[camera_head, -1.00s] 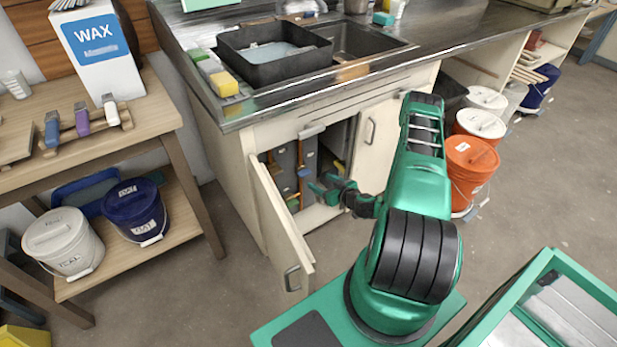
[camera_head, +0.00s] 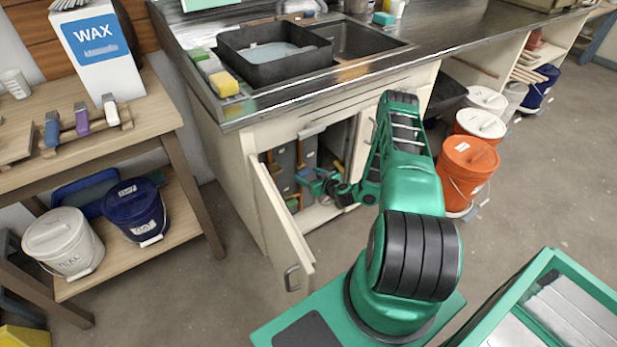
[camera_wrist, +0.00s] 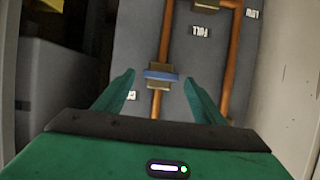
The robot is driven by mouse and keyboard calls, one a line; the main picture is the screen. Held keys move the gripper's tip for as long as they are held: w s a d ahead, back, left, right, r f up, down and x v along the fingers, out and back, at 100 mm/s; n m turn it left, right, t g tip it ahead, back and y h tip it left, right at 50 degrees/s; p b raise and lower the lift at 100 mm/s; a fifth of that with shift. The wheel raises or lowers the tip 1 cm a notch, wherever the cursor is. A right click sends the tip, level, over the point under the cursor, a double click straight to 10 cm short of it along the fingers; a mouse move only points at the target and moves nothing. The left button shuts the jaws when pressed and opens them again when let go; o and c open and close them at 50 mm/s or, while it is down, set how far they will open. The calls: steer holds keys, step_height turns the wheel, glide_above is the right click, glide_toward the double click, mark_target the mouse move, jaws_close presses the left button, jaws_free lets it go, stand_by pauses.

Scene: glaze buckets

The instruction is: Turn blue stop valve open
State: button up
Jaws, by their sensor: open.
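The blue stop valve (camera_wrist: 161,75) is a blue bar across a brass body on a vertical copper pipe, inside the cabinet under the sink. In the wrist view it lies crosswise to the pipe, ahead of my gripper (camera_wrist: 158,92). The two green fingers are apart, one to each side of the valve, and nothing is held between them. In the head view my gripper (camera_head: 312,180) is at the cabinet opening, and the valve is hard to make out behind it.
The left cabinet door (camera_head: 280,225) stands open beside my arm. The right door (camera_head: 363,150) is behind my arm. In the wrist view a second copper pipe (camera_wrist: 234,50) and small labels are on the grey panel (camera_wrist: 200,60). The cabinet's side wall (camera_wrist: 292,90) is close on the right.

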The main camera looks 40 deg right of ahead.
steer(key=shift+c, duration=0.3)
steer(key=c, duration=1)
steer(key=shift+d, duration=0.1)
steer(key=m+y, duration=0.1)
steer(key=d+m+y, duration=0.1)
steer(key=m, duration=0.1)
steer(key=shift+s+f+m, duration=0.1)
steer(key=shift+f+m, duration=0.1)
steer(key=shift+m, duration=0.1)
steer(key=m+y, duration=0.2)
steer(key=shift+d+f+m+t, duration=0.15)
steer(key=shift+f+m+t, duration=0.05)
steer(key=shift+m+t, duration=0.1)
steer(key=m, duration=0.1)
steer(key=m+y, duration=0.1)
steer(key=m+t+y, duration=0.1)
steer(key=m, duration=0.1)
steer(key=shift+d+f, duration=0.25)
steer(key=shift+f, duration=0.15)
steer(key=shift+f+m+t+y, duration=0.15)
steer(key=shift+m+t, duration=0.2)
steer(key=shift+m, duration=0.45)
steer(key=shift+f+m+t+y, duration=0.15)
steer(key=shift+m+t, duration=0.2)
steer(key=shift+m, duration=0.45)
